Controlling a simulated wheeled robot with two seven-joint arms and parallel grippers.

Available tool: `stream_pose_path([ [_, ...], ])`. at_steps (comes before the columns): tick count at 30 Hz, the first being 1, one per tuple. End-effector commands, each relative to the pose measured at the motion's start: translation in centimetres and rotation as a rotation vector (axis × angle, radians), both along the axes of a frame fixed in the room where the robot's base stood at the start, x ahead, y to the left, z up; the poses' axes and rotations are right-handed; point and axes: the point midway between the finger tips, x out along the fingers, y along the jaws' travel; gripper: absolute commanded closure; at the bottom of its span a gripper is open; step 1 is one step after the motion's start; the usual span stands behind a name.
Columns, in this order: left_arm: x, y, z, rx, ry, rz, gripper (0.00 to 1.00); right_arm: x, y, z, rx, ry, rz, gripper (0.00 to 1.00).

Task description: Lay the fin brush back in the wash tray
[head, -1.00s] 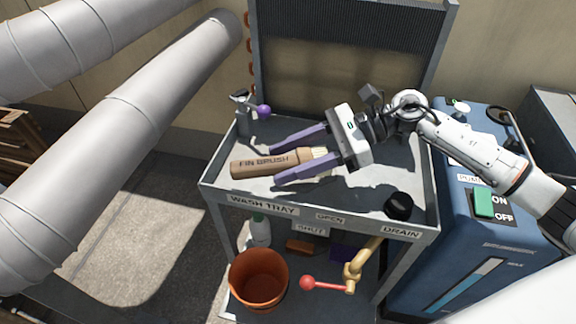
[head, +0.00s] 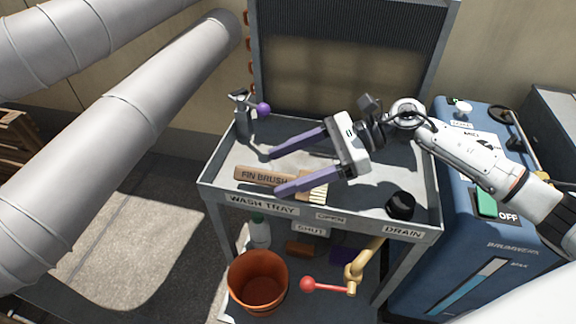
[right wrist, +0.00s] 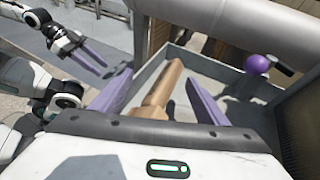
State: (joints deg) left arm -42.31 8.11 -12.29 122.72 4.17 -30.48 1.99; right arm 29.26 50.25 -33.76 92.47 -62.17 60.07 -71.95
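The fin brush (head: 258,176) has a tan, labelled handle and pale bristles (head: 316,190). It lies in the grey wash tray (head: 209,186), along the front side. My right gripper (head: 272,173) is open above the tray, its purple fingers apart. In the head view one finger crosses in front of the brush near the bristles. In the right wrist view the handle (right wrist: 163,88) shows between the spread fingers (right wrist: 163,85) without visible contact; the bristle end is hidden by the gripper body. My left gripper (right wrist: 90,58) shows only in that view, its fingers parted and empty.
A grey post with a purple knob (head: 263,109) stands at the tray's back left. A black round drain piece (head: 400,206) sits at its front right. A finned panel (head: 350,75) rises behind. A blue machine (head: 470,240) stands right; an orange bucket (head: 258,283) is below.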

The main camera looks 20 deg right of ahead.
Motion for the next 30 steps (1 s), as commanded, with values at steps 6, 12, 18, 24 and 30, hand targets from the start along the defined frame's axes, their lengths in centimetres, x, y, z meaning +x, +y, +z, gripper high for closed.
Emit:
stream_pose_path([
  [6, -0.1, 0.0, 0.3, 0.001, 0.002, -0.001, 0.57, 0.0, 0.0, 0.3, 0.000, 0.000, 0.000, 0.32],
  [12, -0.3, 0.1, 0.6, 0.014, 0.010, -0.008, 0.57, -0.1, -1.2, 1.4, -0.004, 0.000, -0.004, 0.32],
  [18, -0.5, 0.1, -0.1, 0.017, 0.021, -0.008, 0.57, -1.0, -5.5, 3.1, -0.004, 0.002, -0.005, 0.32],
  [24, -0.5, 0.2, -0.2, 0.017, 0.021, -0.007, 0.57, -1.8, -9.0, 4.6, -0.003, 0.002, -0.003, 0.32],
  [30, -0.3, 0.1, 0.0, 0.015, 0.015, -0.007, 0.57, -2.2, -10.7, 5.4, -0.001, 0.000, 0.000, 0.32],
])
